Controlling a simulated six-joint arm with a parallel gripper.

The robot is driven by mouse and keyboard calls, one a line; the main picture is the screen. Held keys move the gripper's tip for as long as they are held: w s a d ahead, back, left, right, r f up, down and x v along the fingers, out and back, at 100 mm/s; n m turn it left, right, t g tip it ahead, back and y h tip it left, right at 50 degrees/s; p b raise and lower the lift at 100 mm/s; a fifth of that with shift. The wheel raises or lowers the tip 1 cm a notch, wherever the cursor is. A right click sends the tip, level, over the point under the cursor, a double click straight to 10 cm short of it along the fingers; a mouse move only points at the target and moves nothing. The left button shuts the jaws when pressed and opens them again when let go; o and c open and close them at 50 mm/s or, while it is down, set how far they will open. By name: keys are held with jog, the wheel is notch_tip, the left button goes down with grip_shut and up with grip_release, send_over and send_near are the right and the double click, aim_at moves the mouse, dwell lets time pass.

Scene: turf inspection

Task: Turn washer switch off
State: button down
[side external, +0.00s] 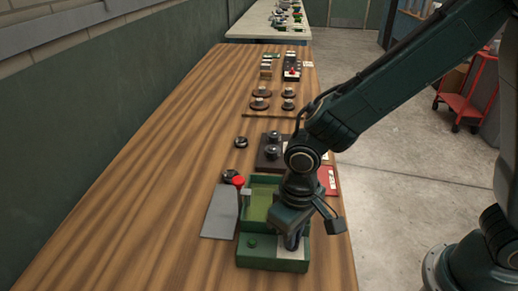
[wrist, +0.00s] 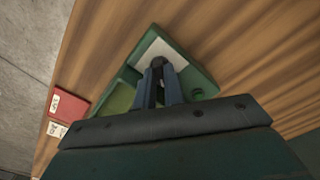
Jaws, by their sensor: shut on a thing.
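The washer looks like a green box (side external: 272,262) at the near end of the wooden table, with an open green tray part behind its front panel. A pale plate (wrist: 170,47) lies on its panel, with a small dark switch knob (wrist: 158,61) on it. My gripper (wrist: 160,68) points down over this plate, its blue-grey fingers shut on the dark knob. In the side view my gripper (side external: 291,241) is at the right part of the front panel and hides the knob. Which way the switch is set cannot be seen.
A green button (side external: 252,243) sits on the panel left of my gripper. A red-balled lever (side external: 238,181) and a grey sheet (side external: 219,214) are to the left. The table's left side is clear.

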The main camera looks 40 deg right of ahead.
jog(key=n, duration=0.3)
jog(key=shift+n, duration=2.2)
jog(key=c, duration=1.5)
grip_release()
jog(key=shift+r, duration=0.15)
notch_tip(320, 180, up, 14)
jog(key=shift+f, duration=0.25)
